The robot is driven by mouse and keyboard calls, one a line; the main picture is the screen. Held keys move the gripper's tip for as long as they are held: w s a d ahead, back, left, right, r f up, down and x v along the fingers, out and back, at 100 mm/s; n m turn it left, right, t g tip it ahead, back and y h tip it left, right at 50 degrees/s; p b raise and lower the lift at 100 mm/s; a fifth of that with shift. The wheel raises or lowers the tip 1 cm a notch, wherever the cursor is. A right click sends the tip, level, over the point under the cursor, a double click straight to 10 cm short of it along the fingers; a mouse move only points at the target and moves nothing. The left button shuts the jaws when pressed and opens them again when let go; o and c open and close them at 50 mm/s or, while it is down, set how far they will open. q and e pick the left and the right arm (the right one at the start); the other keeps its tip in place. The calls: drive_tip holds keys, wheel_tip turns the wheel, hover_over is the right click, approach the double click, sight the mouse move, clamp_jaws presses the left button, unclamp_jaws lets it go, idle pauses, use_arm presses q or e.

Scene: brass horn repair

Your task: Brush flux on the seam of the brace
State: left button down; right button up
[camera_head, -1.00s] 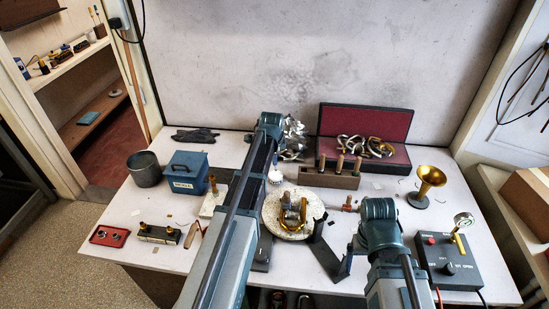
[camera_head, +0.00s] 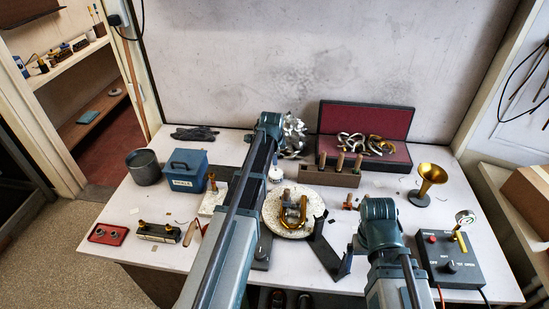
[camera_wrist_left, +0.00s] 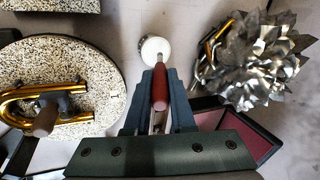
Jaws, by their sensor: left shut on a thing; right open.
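My left gripper (camera_wrist_left: 160,85) is shut on the red-brown handle of a brush (camera_wrist_left: 160,88). The brush's thin end overlaps the mouth of a small white jar (camera_wrist_left: 154,48); I cannot tell whether it is dipped in. The jar also shows in the head view (camera_head: 276,173), beside my left arm. The brass U-shaped brace (camera_head: 292,211) lies on a round speckled board (camera_head: 271,224), with a grey-brown piece across it; it also shows in the left wrist view (camera_wrist_left: 72,88). My right gripper (camera_head: 376,216) is open right of the board, its fingers mostly hidden by its own wrist.
A dark stand (camera_head: 328,250) stands right of the board. Crumpled silver metal (camera_wrist_left: 255,55) lies beyond the jar. A wooden tool block (camera_head: 340,179), an open red-lined case (camera_head: 392,158), a blue box (camera_head: 187,170), a brass bell (camera_head: 432,178) and a gauge box (camera_head: 458,265) surround it.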

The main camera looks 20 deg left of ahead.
use_arm(q)
drive_tip(key=shift+f+b, duration=0.45)
drive_tip(key=shift+f, duration=0.05)
idle(1.3)
drive_tip(key=shift+r, duration=0.15)
wheel_tip(320, 180, up, 7)
drive_tip(key=p, duration=0.7)
drive_tip(key=shift+f, duration=0.2)
idle(0.3)
wheel_tip(320, 180, down, 5)
drive_tip(key=b, duration=0.4)
drive_tip(key=shift+r+b, duration=0.15)
drive_tip(key=shift+b, duration=0.25)
drive_tip(key=shift+r, duration=0.1)
